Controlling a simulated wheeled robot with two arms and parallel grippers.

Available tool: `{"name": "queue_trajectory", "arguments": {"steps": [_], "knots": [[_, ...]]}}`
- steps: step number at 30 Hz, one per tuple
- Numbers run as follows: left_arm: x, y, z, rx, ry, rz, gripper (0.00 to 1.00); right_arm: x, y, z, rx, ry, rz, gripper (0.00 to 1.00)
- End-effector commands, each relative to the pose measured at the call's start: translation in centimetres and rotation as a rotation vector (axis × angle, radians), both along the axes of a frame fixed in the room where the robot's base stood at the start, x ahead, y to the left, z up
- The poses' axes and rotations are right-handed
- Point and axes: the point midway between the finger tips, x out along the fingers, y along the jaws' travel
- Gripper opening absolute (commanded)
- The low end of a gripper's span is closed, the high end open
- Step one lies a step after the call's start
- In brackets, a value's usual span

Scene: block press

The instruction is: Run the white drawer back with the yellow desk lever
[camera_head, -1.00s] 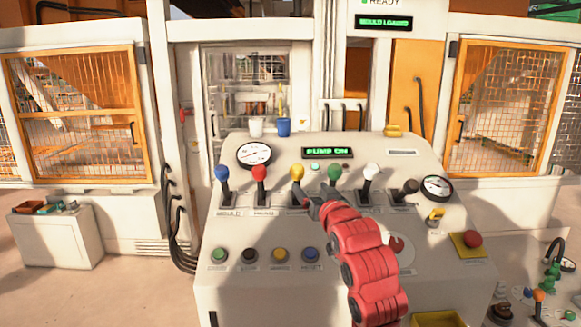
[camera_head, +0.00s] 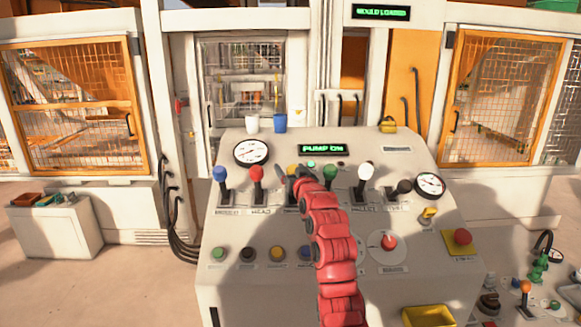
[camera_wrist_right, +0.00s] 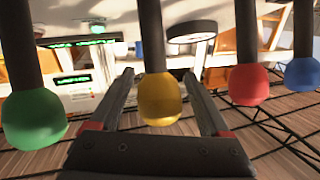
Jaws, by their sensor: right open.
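The yellow lever (camera_head: 292,170) stands on the sloped white desk, between the red and green levers. In the head view my right gripper (camera_head: 289,180) is at this lever and partly covers it. In the right wrist view the yellow knob (camera_wrist_right: 160,99) sits between the two spread fingers of my right gripper (camera_wrist_right: 160,85). The fingers are open, with a gap showing on both sides of the knob. I cannot pick out the white drawer. My left gripper is not in view.
The red lever (camera_head: 257,174) and the green lever (camera_head: 330,172) stand close on either side; the blue lever (camera_head: 220,174) and white lever (camera_head: 365,173) are farther out. A red stop button (camera_head: 463,237) is at the right. A white cup (camera_head: 252,123) and blue cup (camera_head: 280,122) stand behind.

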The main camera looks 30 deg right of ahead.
Motion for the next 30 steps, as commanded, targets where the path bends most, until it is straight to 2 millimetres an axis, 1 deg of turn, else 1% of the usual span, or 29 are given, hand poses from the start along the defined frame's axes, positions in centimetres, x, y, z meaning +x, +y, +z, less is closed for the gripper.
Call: {"name": "queue_trajectory", "arguments": {"steps": [9,11,12,20,21,23,30], "knots": [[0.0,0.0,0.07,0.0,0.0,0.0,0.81,0.19,-0.05,0.01,-0.001,-0.002,0.0,0.81],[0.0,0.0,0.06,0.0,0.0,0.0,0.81,0.19,-0.06,0.0,-0.001,-0.002,0.0,0.71],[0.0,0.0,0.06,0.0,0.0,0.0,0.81,0.19,-0.06,0.01,-0.001,-0.002,0.0,0.64],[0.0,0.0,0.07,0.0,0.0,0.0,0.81,0.18,-0.06,0.0,0.0,-0.001,0.0,0.17],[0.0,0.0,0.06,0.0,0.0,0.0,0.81,0.18,-0.06,-0.01,0.0,-0.001,0.0,0.1],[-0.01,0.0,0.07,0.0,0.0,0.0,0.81,0.18,-0.06,-0.01,0.0,-0.001,0.0,0.0],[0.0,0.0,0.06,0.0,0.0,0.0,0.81,0.18,-0.06,-0.01,0.0,-0.001,0.0,0.0]]}}
